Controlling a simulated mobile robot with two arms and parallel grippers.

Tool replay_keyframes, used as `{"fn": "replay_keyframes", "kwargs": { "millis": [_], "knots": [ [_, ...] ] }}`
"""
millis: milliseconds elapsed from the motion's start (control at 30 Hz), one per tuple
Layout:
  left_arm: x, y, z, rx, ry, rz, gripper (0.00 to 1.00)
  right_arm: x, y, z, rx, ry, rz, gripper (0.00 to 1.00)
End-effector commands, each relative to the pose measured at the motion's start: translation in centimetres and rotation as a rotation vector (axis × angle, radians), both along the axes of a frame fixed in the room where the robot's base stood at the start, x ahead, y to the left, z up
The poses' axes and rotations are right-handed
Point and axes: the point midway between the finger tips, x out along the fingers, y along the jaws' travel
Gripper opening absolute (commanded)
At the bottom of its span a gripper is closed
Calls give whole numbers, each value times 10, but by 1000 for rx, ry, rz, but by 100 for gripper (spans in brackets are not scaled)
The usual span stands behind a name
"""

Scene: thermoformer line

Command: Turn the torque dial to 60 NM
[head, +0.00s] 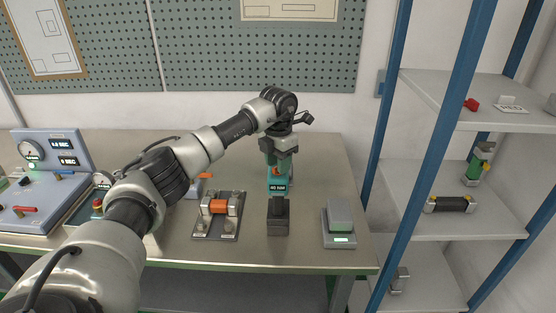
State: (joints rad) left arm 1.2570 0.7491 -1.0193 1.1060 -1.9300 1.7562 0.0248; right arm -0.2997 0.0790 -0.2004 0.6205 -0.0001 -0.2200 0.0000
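A teal torque tool (289,181) stands on the bench, right of centre, above a dark block in the picture. It has an orange part (277,171), perhaps the dial, and a small dark display (278,187) with a reading in NM whose digits are too small to read surely. My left gripper (279,163) points down directly over the tool, at the orange part. Its fingers are small and partly merge with the tool, so I cannot tell if they grip it. My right gripper is out of view.
On the bench (170,250) are a fixture with an orange cylinder (218,206), a dark block (278,217), a grey device with a lit display (339,225) and a gauge panel (50,150). A blue-post shelf (450,178) stands right. A pegboard (200,45) hangs behind.

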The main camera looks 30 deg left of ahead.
Motion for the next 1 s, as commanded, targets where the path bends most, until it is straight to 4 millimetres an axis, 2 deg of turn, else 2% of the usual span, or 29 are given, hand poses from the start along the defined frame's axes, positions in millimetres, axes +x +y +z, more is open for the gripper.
{"fn": "replay_keyframes", "kwargs": {
  "millis": [100, 367, 633, 1000],
  "knots": [
    [0, 0, -6, 0, 1, 0, 38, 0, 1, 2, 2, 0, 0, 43],
    [0, 0, -8, 0, 0, -1, 38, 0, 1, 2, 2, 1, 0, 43],
    [0, 0, -8, 0, 0, -1, 0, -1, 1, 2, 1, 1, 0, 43],
    [0, 0, -8, 0, -1, -42, 0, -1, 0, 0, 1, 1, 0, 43]
  ]
}}
